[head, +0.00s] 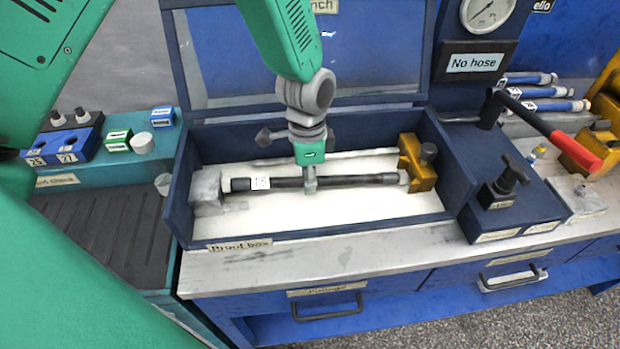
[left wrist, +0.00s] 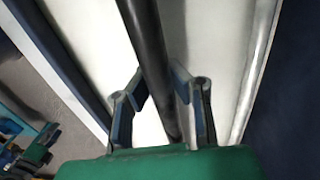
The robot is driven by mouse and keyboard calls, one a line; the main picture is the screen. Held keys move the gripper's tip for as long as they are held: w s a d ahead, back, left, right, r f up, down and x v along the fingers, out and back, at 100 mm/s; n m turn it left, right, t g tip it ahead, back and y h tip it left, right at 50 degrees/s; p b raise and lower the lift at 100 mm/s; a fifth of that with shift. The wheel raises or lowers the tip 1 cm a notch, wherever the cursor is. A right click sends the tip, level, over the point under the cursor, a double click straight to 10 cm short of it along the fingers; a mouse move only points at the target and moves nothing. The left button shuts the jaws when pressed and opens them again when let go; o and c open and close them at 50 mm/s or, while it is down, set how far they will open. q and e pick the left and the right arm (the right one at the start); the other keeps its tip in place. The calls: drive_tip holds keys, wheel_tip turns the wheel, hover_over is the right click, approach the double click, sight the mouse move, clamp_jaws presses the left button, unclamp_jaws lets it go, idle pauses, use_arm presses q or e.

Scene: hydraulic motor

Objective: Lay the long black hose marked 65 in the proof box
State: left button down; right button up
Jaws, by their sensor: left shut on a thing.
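The long black hose (head: 345,180) lies lengthwise inside the proof box (head: 215,241), between a grey block (head: 207,186) at the left and a yellow clamp (head: 417,165) at the right. It has a white label near its left end; the number is too small to read surely. My left gripper (head: 310,184) reaches down from above and is shut on the hose near its middle. In the left wrist view the hose (left wrist: 145,45) runs between the two fingers (left wrist: 163,95). Whether the hose touches the box floor is hard to tell. My right gripper does not show.
The box lid (head: 400,50) stands open behind. At the right are a "No hose" sign (head: 475,63), a gauge (head: 487,12), a red-handled lever (head: 570,148), a black T-handle (head: 508,178) and several blue hoses (head: 540,91). A ribbed dark tray (head: 105,235) lies at the left.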

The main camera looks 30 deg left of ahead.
use_arm(q)
drive_tip(key=shift+a, duration=0.1)
idle(0.3)
drive_tip(key=shift+p, duration=0.4)
idle(0.9)
drive_tip(key=c, duration=1.5)
unclamp_jaws()
drive_tip(key=shift+o, duration=0.2)
drive_tip(key=shift+w+r, duration=0.1)
drive_tip(key=shift+r, duration=0.3)
wheel_tip(320, 180, up, 11)
drive_tip(key=shift+w+a, duration=0.4)
